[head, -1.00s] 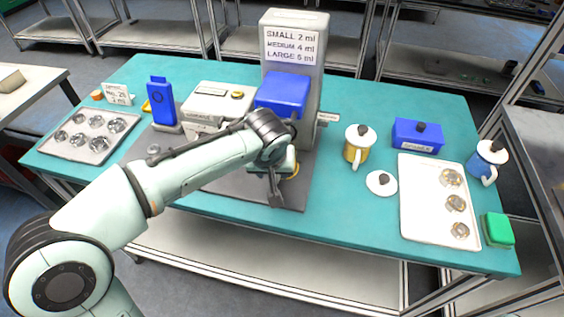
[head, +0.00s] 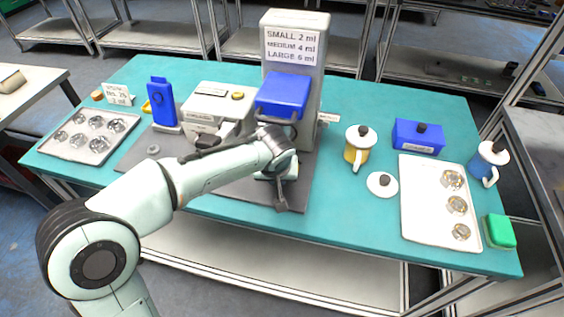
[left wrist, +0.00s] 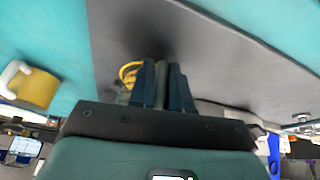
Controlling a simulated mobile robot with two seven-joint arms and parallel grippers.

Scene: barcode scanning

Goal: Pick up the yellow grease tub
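The yellow grease tub (head: 353,153) stands upright on the teal table, right of the tall grey dispenser. It has a white lid with a dark knob and a pale handle. It also shows at the left of the left wrist view (left wrist: 38,88). My left gripper (head: 281,207) hangs over the front of the dark grey mat, left of the tub and apart from it. My right gripper is not in view.
The grey dispenser (head: 296,50) with a blue box stands behind my gripper. A white loose lid (head: 382,185), a blue box (head: 418,138), a white tray (head: 424,215), a blue lidded tub (head: 484,166) and a green block (head: 499,231) are to the right. The table's front edge is clear.

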